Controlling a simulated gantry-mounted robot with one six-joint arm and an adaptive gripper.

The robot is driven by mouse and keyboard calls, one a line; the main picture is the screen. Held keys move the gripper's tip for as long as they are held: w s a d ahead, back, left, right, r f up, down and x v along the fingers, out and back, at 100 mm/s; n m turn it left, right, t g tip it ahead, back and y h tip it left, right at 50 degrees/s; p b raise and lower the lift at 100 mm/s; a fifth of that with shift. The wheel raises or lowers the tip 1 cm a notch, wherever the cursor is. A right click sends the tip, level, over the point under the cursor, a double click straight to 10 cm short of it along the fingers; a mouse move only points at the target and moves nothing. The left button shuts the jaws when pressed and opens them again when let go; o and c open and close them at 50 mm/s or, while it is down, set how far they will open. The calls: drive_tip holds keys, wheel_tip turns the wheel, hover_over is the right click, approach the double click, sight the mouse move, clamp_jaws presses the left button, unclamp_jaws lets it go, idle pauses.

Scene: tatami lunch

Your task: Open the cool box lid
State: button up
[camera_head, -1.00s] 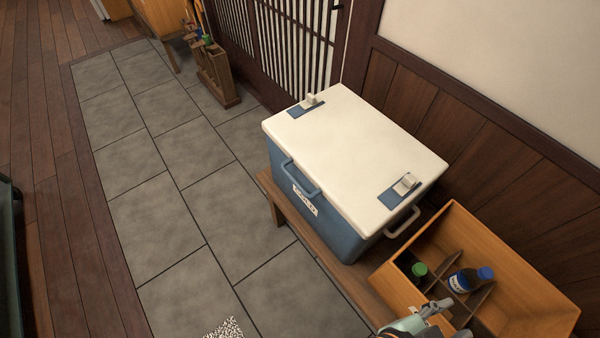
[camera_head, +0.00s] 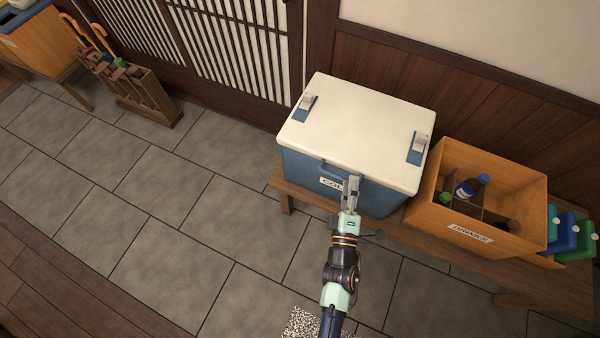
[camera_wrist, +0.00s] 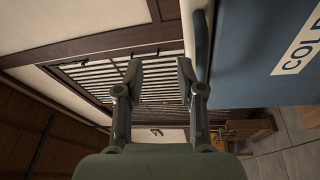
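The cool box (camera_head: 300,166) has a blue body and a white lid (camera_head: 360,125), which lies shut. Two latches sit at the lid's left (camera_head: 306,104) and right (camera_head: 418,145) ends. A blue handle (camera_head: 330,170) is on the front face, partly hidden by my gripper (camera_head: 351,184). My gripper is at the front of the box, near that handle and below the lid. In the wrist view my gripper (camera_wrist: 160,82) is open, with nothing between its fingers. The handle (camera_wrist: 201,48) shows just right of the right finger; contact is unclear.
The box stands on a wooden bench (camera_head: 405,245). A wooden drinks crate (camera_head: 520,195) with bottles is close on its right, with coloured containers (camera_head: 565,230) beyond. A panelled wall (camera_head: 500,115) is behind. An umbrella rack (camera_head: 145,100) stands left. The tiled floor in front is mostly clear.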

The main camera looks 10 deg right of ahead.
sight(338, 176)
wheel_tip(338, 176, down, 6)
drive_tip(key=s+a+n+t+y+b, duration=0.1)
drive_tip(key=s+a+n+y+b, duration=0.1)
drive_tip(key=s+a+n+y, duration=0.15)
drive_tip(key=shift+n+h, duration=0.35)
drive_tip(key=shift+h, duration=0.1)
drive_tip(key=x, duration=0.3)
drive_tip(key=b+x, duration=0.1)
drive_tip(key=x, duration=0.5)
drive_tip(key=shift+s+d+r, duration=0.1)
drive_tip(key=shift+d+r, duration=0.05)
drive_tip(key=shift+d, duration=0.15)
clamp_jaws()
